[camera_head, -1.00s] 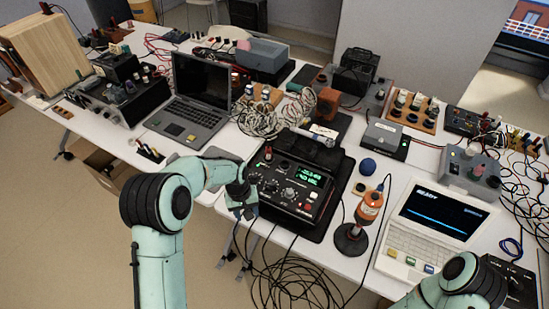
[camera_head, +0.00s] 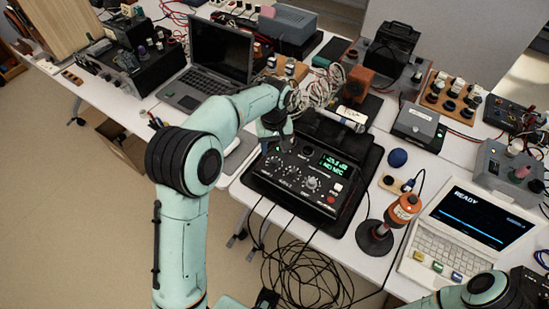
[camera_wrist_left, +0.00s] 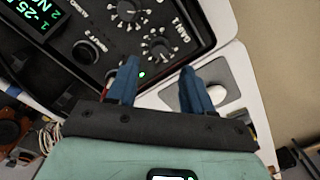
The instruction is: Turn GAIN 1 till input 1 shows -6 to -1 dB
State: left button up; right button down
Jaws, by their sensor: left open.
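The black audio box (camera_head: 345,212) lies on the white table, with a row of knobs and a green display (camera_head: 334,164). In the left wrist view the display (camera_wrist_left: 38,18) partly shows, with digits that look like -25. The knob beside the GAIN 1 label (camera_wrist_left: 160,47) has a white tick scale around it; in the head view it seems to be the leftmost knob (camera_head: 273,163).
An orange device on a black round base (camera_head: 375,239) and a white laptop (camera_head: 432,243) stand to the right. A blue ball (camera_head: 398,158) is near the box. Loose black cables (camera_head: 300,275) hang in front. A dark laptop (camera_head: 187,97) is behind my left arm.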

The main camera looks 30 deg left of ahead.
aim_at(274, 160)
pick_arm(q)
notch_tip(274, 160, down, 6)
jog(key=shift+f, duration=0.15)
jog(key=shift+c, duration=0.3)
grip_shut()
